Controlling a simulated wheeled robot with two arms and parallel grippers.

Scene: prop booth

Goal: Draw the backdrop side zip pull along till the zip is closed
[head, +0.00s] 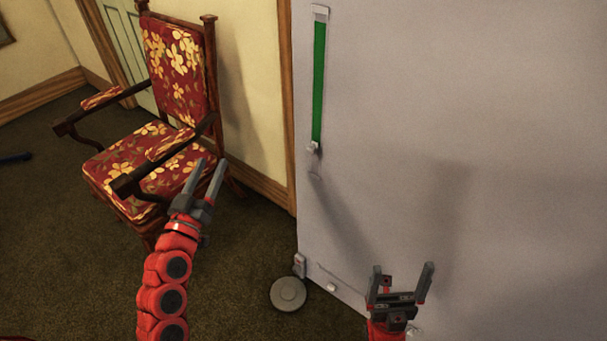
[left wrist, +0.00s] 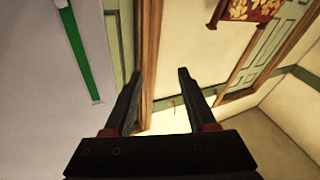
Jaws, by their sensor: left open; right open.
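The backdrop (head: 500,90) is a large pale grey upright panel filling the right of the head view. A green zip strip (head: 319,80) runs nearly vertically near its left edge, and the strip also shows in the left wrist view (left wrist: 78,50). A small light grey piece, seemingly the zip pull (head: 313,148), sits at the strip's lower end. Another grey piece caps its top. My left gripper (head: 208,163) is open and empty, left of the strip and apart from it. My right gripper (head: 403,267) is open and empty, low in front of the backdrop.
A red floral armchair (head: 180,60) with dark wooden arms stands at the left, behind my left gripper in the picture. A round grey disc (head: 288,294) lies on the dark carpet by the backdrop's lower left corner. The space before the zip looks clear.

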